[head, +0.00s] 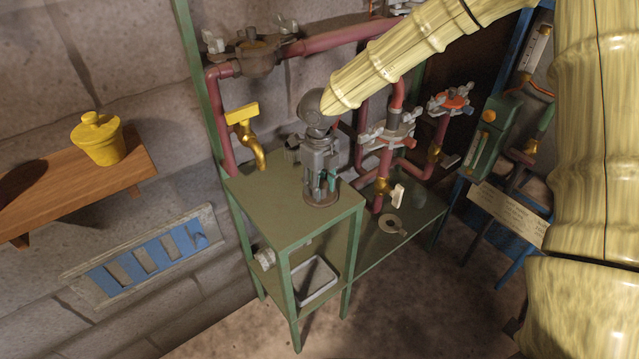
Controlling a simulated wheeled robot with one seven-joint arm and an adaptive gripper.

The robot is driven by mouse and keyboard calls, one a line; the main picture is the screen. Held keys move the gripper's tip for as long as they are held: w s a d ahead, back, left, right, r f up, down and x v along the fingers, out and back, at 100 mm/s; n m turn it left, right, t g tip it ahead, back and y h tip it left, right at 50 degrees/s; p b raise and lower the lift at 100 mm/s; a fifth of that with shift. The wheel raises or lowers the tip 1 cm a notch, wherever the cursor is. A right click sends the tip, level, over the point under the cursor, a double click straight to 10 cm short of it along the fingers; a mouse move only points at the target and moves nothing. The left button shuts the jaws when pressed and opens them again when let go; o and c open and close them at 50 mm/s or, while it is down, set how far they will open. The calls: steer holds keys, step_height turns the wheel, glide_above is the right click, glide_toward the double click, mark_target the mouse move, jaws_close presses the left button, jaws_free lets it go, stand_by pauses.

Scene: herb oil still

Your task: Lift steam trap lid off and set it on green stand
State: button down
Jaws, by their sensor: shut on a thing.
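My gripper (322,182) points down over the top of the green stand (264,196), near its right front corner. Its fingers are shut on a round, dark brownish piece, apparently the steam trap lid (321,199). The lid is low at the stand top; I cannot tell whether it touches the surface. The fingers hide its middle and upper part. A dark grey-brown fitting (258,54), possibly the steam trap body, sits in the red pipe at the upper left, well away from my gripper.
Red pipes with valves (388,137) run behind the stand's right side. A brass tap (246,130) is close behind the top. A lower green shelf (420,212) carries a flat ring (392,225). A yellow pot (98,140) stands on a wooden shelf. The stand top's left half is clear.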

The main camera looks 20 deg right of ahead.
steer(key=shift+f, duration=0.4)
steer(key=c, duration=0.8)
jaws_free()
